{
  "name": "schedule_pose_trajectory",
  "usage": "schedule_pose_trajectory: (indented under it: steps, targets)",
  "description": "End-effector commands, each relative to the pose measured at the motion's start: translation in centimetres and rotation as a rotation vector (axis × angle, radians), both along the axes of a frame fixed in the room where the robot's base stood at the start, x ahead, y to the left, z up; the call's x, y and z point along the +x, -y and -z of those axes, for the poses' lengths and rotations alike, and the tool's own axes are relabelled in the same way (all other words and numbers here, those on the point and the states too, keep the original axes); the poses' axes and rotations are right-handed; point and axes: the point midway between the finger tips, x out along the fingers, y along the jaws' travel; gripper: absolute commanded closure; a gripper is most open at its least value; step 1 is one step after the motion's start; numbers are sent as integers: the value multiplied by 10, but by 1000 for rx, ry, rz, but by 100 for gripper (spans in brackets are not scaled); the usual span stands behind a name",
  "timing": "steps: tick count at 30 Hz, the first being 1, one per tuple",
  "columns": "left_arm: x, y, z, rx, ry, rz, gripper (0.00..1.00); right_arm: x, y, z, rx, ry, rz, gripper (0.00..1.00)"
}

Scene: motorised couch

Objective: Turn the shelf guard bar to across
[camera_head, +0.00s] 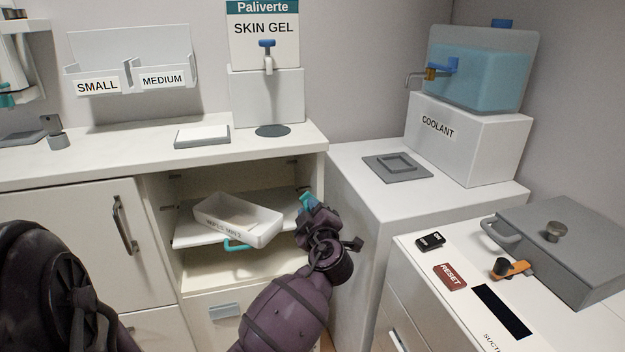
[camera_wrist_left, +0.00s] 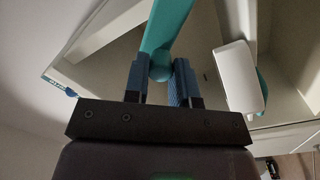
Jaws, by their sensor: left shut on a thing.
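My left gripper (camera_head: 308,208) is at the right side of the open cabinet bay, at the right end of the shelf (camera_head: 190,232). In the left wrist view the blue-padded fingers (camera_wrist_left: 160,80) are shut on the rounded end of the teal shelf guard bar (camera_wrist_left: 165,28). The bar runs away from the fingers toward the top of that view. In the head view only a little teal shows at the fingertips, and most of the bar is hidden, so its angle there is hard to tell. My right gripper is not in view.
A white tray (camera_head: 238,220) sits on the shelf, close left of the gripper; it also shows in the left wrist view (camera_wrist_left: 237,78). A teal pull (camera_head: 237,245) is below the tray. The counter (camera_head: 100,165) is above the bay. A white side unit (camera_head: 350,200) stands right of my arm.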

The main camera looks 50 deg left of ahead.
Motion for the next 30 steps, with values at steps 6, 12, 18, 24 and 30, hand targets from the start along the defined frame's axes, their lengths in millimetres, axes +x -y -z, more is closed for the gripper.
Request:
schedule_pose_trajectory:
  steps: [6,12,18,24,30]
  targets:
    - [0,0,2,-3,0,0,100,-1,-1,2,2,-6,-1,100]
    - [0,0,1,-3,-1,0,50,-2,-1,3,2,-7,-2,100]
    - [0,0,1,-1,-1,0,50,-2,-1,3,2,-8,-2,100]
    - [0,0,-10,-1,5,-1,50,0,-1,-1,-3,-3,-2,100]
    - [0,0,-48,-3,13,0,50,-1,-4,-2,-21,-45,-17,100]
